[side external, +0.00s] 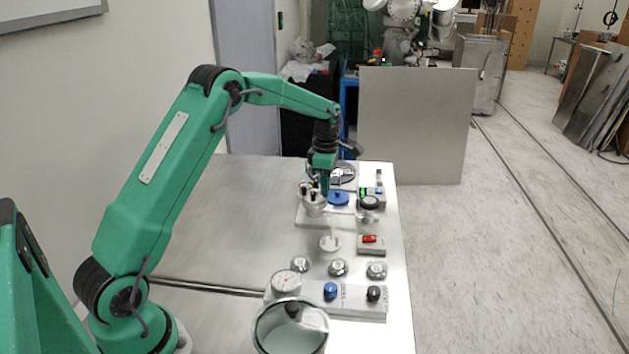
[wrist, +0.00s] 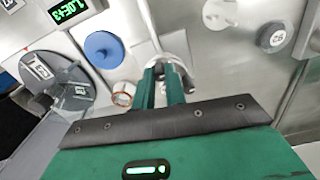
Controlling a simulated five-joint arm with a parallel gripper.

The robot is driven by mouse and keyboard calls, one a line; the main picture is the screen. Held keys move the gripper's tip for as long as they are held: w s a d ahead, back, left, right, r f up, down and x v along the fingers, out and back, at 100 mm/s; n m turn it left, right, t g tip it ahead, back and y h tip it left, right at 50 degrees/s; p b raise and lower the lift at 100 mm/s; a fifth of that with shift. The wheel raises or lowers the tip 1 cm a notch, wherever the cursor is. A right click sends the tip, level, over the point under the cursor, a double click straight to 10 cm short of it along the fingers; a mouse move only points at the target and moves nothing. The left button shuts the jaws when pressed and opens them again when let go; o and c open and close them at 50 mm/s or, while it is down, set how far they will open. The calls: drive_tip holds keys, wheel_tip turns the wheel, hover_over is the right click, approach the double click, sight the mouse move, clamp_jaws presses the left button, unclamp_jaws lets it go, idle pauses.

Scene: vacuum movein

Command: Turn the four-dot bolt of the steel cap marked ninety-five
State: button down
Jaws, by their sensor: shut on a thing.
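A blue knob (side external: 338,197) stands just right of my gripper. A green-lit display (wrist: 70,10) is near it. A red switch (side external: 370,239), a dial gauge (side external: 286,281), several steel knobs and a glass-topped vessel (side external: 290,328) stand nearer. The left of the table (side external: 215,235) is clear.

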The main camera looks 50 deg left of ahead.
drive_tip(key=m, duration=0.6)
drive_tip(key=shift+m, duration=0.4)
idle(0.4)
drive_tip(key=c, duration=1.4)
unclamp_jaws()
drive_tip(key=shift+c, duration=0.2)
drive_tip(key=shift+r, duration=3.95)
